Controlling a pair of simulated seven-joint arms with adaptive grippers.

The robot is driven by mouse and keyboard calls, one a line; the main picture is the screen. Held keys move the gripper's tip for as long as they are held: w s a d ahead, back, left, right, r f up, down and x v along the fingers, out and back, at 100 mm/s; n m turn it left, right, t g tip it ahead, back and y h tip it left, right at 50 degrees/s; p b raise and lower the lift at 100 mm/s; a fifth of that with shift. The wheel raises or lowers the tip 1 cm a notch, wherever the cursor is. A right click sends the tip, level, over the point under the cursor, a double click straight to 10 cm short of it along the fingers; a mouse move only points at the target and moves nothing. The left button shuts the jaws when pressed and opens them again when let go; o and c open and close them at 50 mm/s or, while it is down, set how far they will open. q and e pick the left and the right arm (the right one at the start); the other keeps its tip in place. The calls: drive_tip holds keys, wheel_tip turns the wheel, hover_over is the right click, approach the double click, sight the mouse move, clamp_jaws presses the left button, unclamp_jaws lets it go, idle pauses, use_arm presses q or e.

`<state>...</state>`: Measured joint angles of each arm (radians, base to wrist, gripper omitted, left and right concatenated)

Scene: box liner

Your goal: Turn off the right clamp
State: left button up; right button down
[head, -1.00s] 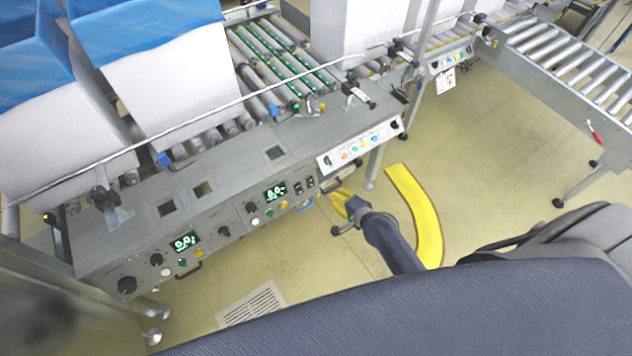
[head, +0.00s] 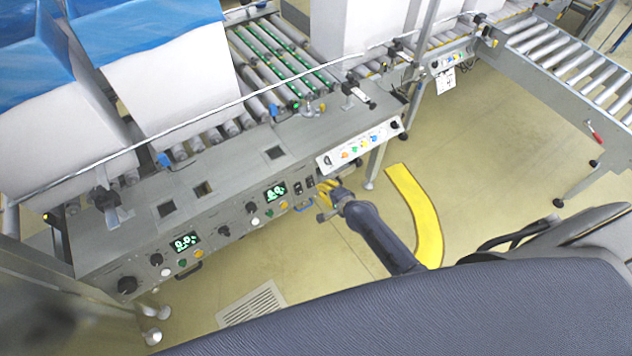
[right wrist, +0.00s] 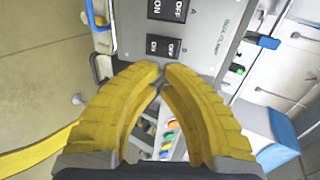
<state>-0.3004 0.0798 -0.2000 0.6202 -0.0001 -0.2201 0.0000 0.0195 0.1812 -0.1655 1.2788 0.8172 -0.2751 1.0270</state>
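Two black rocker switches marked ON and OFF sit on the grey box clamp panel (right wrist: 215,35). The right one (head: 310,182) is the lower one in the right wrist view (right wrist: 163,47). The left one (head: 299,187) is the upper one there (right wrist: 168,8). My right gripper (head: 323,188) has yellow fingers and is just in front of the panel's right end. In the right wrist view its fingertips (right wrist: 161,68) are nearly together, just below the right switch, with nothing held. I cannot tell whether they touch the panel. My left gripper is not in view.
A blue handle (head: 303,206) juts out below the switches. A white button panel (head: 358,147) is above and to the right of the gripper. Tall white boxes with blue liners (head: 160,80) stand on the rollers behind. Open floor (head: 330,265) lies in front.

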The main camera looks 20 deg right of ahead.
sight(313, 179)
drive_tip(key=shift+w+r+x, duration=0.1)
drive_tip(key=shift+r+x, duration=0.05)
drive_tip(key=shift+x, duration=0.7)
drive_tip(key=shift+w+r+x, duration=0.1)
drive_tip(key=shift+r+x, duration=0.05)
drive_tip(key=shift+x, duration=0.65)
drive_tip(key=shift+w+r+x, duration=0.1)
drive_tip(key=shift+r+x, duration=0.1)
drive_tip(key=shift+x, duration=0.65)
